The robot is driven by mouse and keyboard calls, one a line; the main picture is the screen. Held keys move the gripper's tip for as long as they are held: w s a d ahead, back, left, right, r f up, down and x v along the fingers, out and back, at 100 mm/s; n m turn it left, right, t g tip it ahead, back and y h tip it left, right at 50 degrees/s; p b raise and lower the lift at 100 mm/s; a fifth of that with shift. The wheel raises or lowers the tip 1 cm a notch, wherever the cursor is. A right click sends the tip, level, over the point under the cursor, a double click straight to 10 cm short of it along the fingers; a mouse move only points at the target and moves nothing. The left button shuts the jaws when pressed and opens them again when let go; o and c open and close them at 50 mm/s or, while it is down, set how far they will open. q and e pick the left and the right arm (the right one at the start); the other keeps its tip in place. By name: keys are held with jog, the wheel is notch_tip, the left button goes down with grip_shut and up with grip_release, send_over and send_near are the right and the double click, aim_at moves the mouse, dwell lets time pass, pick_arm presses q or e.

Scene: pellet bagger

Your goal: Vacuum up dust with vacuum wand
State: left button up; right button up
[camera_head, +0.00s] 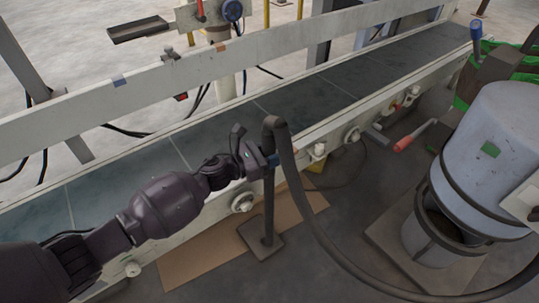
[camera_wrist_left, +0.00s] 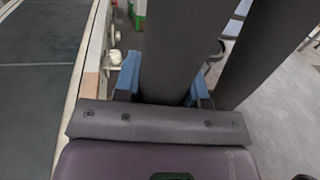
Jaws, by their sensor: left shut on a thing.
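The vacuum wand (camera_head: 269,205) is a dark upright tube with a flat nozzle (camera_head: 262,238) at its lower end, over the brown sheet and grey floor beside the conveyor. My left gripper (camera_head: 271,160) is shut on the wand's upper part. In the left wrist view its blue fingers (camera_wrist_left: 166,88) sit on both sides of the grey tube (camera_wrist_left: 168,50). A dark hose (camera_head: 312,215) bends over from the wand's top and runs down to the right, around the pale blue vacuum drum (camera_head: 485,150). I cannot make out distinct dust. My right gripper is out of view.
The conveyor (camera_head: 220,135) with a dark belt and pale rails runs diagonally beneath my left arm. A brown sheet (camera_head: 195,265) lies on the floor along it. A red-ended handle (camera_head: 403,143) juts out at right. Grey floor is open between sheet and drum.

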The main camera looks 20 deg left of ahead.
pick_arm(q)
jog(key=shift+w+a+b+x, duration=0.1)
jog(key=shift+b+x, duration=0.05)
jog(key=shift+x, duration=0.5)
jog(key=shift+w+a+b+x, duration=0.1)
jog(key=shift+b+x, duration=0.1)
jog(key=shift+x, duration=0.5)
jog(key=shift+w+a+b+x, duration=0.1)
jog(key=shift+w+b+x, duration=0.05)
jog(key=shift+x, duration=0.5)
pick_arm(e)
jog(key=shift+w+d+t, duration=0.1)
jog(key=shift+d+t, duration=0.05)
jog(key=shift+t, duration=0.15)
pick_arm(q)
jog(key=shift+d+r, duration=0.1)
jog(key=shift+r, duration=0.1)
